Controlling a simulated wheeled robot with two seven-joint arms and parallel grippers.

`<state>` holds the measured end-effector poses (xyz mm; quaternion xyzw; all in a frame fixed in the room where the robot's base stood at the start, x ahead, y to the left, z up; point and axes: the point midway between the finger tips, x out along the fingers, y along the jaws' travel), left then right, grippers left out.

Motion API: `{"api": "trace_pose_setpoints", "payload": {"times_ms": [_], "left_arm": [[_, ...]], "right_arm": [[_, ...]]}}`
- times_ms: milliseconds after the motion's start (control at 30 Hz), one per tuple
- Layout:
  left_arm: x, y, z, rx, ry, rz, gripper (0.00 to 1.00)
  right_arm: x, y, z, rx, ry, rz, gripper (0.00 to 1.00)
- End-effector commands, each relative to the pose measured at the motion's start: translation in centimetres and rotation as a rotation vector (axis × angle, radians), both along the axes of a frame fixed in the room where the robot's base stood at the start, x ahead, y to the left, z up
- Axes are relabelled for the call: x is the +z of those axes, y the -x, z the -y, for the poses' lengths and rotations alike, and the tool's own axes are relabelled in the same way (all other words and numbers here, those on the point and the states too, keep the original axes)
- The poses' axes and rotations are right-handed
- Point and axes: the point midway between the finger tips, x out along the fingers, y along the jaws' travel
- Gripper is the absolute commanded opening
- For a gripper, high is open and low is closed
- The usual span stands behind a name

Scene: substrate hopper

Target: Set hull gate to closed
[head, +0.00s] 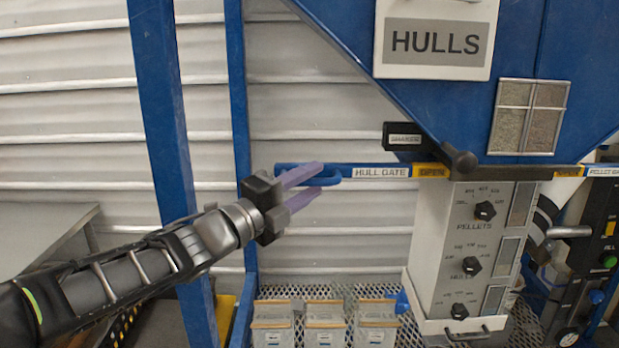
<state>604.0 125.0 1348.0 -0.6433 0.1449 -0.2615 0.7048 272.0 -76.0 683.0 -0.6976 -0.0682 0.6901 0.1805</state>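The hull gate (381,172) is a flat horizontal slide under the blue hopper, with a white "HULL GATE" label. A yellow tag (432,171) beside the label seems to read "OPEN". A blue loop handle (336,174) forms the gate's left end. My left gripper (320,178) reaches in from the left, its two purple fingers apart at the handle. The upper finger crosses in front of part of the loop, and the lower finger is just below it. Blue shows between the fingers; I cannot tell whether they touch it. My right gripper is not in view.
The blue hopper (440,115) with a "HULLS" sign (435,40) hangs above. A white dial panel (470,250) stands below right. Several small bins (325,335) sit on mesh below. A blue post (160,100) rises behind my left arm. Space left of the handle is fairly free.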

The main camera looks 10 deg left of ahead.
Motion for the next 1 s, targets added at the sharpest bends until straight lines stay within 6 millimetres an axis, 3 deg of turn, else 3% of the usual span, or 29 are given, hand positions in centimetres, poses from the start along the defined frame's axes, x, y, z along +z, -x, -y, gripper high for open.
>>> {"api": "trace_pose_setpoints", "payload": {"times_ms": [300, 733, 1000], "left_arm": [[0.0, -0.25, 0.17, 0.0, 0.0, 0.0, 0.35], [0.0, -0.24, 0.15, 0.0, 0.0, 0.0, 0.0], [-0.02, -0.24, 0.15, 0.0, -0.001, -0.001, 0.0]], "right_arm": [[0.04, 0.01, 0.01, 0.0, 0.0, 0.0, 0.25], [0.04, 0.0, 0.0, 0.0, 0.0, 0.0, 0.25], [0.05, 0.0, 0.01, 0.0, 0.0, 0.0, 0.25]]}}
